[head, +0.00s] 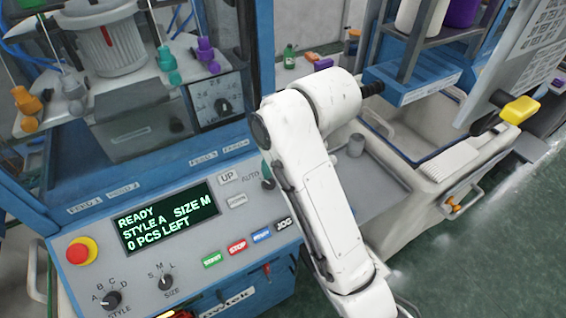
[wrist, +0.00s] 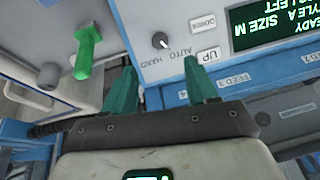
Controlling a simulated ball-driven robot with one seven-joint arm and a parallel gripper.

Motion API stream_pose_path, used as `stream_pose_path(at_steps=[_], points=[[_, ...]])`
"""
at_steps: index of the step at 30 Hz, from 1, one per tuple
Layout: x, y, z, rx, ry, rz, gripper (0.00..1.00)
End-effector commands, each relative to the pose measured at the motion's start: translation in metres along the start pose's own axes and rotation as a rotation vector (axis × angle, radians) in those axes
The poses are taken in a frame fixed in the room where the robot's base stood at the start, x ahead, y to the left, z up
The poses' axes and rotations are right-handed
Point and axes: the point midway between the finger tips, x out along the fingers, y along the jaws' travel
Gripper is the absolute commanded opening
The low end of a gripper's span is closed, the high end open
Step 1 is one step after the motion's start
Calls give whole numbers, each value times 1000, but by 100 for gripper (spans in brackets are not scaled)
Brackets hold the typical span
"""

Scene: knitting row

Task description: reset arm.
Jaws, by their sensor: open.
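My white arm (head: 315,190) reaches up across the right part of the control panel in the head view and bends at the elbow. My gripper (wrist: 161,62) shows in the wrist view with its two teal fingers apart and nothing between them. It points toward the control panel, which appears upside down there. The gripper's fingers cannot be made out in the head view.
The control panel (head: 135,262) has a screen (head: 168,217) reading READY, STYLE A, SIZE M, 0 PCS LEFT. A red stop button (head: 77,252) is at its left. A green handled part (wrist: 88,45) shows in the wrist view.

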Motion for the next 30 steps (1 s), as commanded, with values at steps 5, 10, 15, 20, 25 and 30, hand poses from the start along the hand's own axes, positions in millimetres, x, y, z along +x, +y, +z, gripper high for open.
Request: stream_pose_path(at_steps=[5, 10, 15, 20, 25, 30], points=[[0, 0, 0, 0, 0, 0, 57], [0, 0, 0, 0, 0, 0, 57], [15, 11, 20, 28, -12, -3, 57], [50, 43, 84, 114, -36, 0, 57], [82, 80, 176, 228, -69, 25, 57], [97, 109, 274, 339, -110, 75, 57]])
